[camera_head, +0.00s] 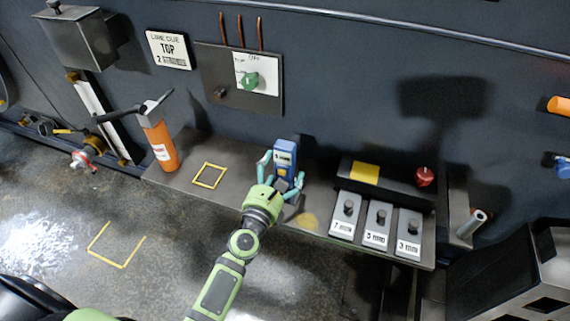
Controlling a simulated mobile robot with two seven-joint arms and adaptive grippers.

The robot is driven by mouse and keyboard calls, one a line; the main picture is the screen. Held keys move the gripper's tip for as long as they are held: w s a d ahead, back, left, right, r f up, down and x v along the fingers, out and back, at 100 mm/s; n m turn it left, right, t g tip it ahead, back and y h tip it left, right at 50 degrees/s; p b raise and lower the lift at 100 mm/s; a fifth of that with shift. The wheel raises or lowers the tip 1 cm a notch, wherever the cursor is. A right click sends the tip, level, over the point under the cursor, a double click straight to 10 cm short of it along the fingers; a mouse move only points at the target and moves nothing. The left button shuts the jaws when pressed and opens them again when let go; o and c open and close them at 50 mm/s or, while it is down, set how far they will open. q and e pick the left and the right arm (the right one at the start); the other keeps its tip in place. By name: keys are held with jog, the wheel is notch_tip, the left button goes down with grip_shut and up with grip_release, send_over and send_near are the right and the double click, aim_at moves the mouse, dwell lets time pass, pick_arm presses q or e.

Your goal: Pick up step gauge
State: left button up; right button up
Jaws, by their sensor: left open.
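My left gripper (281,178) is open over the middle of the bench. Its teal fingers stand on either side of a small upright blue device (285,150) with a light display and a yellow spot. The gripper hides the device's lower part, and I cannot tell whether the fingers touch it. To the right lie three grey blocks with dark knobs, labelled 7 mm (345,229), 5 mm (375,238) and 3 mm (408,246). No label naming a step gauge is readable. My right gripper is not in view.
The narrow bench (190,150) runs along a dark wall. An orange cylinder (160,145) with a black handle stands at its left end. A yellow square outline (210,175) is empty. A black box with a yellow patch (365,172) and red knob (425,176) sits behind the blocks.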

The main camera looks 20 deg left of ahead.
pick_arm(q)
jog(key=shift+w+f, duration=0.15)
jog(key=shift+w, duration=0.6)
jog(key=shift+s, duration=0.1)
jog(key=c, duration=1.5)
jog(key=shift+o, duration=0.2)
jog(key=shift+r, duration=0.2)
